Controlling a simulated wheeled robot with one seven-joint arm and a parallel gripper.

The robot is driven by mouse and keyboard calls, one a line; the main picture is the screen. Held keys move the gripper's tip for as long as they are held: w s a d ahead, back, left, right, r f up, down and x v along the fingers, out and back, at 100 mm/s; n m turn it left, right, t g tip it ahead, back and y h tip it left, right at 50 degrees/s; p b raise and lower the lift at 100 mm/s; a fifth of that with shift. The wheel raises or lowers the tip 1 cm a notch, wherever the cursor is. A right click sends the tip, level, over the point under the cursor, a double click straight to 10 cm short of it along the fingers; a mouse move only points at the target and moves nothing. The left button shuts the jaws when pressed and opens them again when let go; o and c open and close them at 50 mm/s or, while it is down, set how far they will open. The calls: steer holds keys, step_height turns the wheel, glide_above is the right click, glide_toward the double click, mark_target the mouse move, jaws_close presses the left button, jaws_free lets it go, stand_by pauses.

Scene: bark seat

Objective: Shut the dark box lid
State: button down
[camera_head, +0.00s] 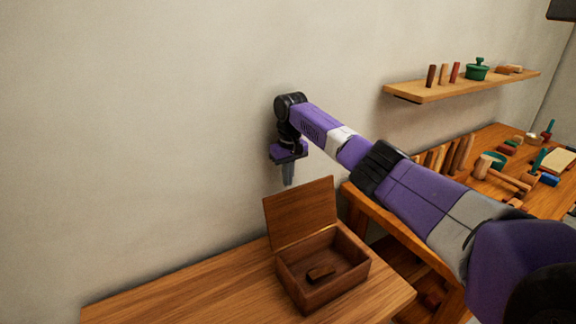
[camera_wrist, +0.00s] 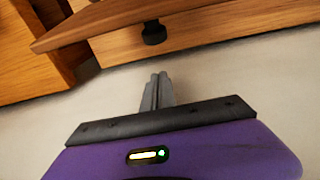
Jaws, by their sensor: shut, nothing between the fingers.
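The dark brown wooden box (camera_head: 318,296) stands on the near table. Its lid (camera_head: 301,214) is open and stands up, tilted back toward the wall. A small dark brown block (camera_head: 321,273) lies inside the box. My gripper (camera_head: 288,183) is shut and empty, pointing down, behind and above the lid's top edge on the wall side. In the wrist view the shut fingers (camera_wrist: 157,90) show in front of the wall, with a wooden panel edge above them that seems to be the lid (camera_wrist: 110,20). A dark knob (camera_wrist: 153,33) shows beneath that panel.
The near table (camera_head: 190,292) is bare to the left of the box. A second table (camera_head: 525,150) at the right holds blocks, a wooden mallet (camera_head: 497,172) and other toys. A wall shelf (camera_head: 450,87) carries a green pot (camera_head: 477,70) and several pegs. The wall is close behind my gripper.

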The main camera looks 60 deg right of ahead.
steer(key=shift+s+a+r+p, duration=0.25)
steer(key=shift+s+a, duration=0.1)
steer(key=shift+s, duration=0.2)
steer(key=shift+s+a+r+p, duration=0.2)
steer(key=shift+s+a+p, duration=0.15)
steer(key=shift+s, duration=0.2)
steer(key=shift+s+a+r+p, duration=0.2)
steer(key=shift+s+a, duration=0.15)
steer(key=shift+s, duration=0.2)
steer(key=shift+s, duration=0.15)
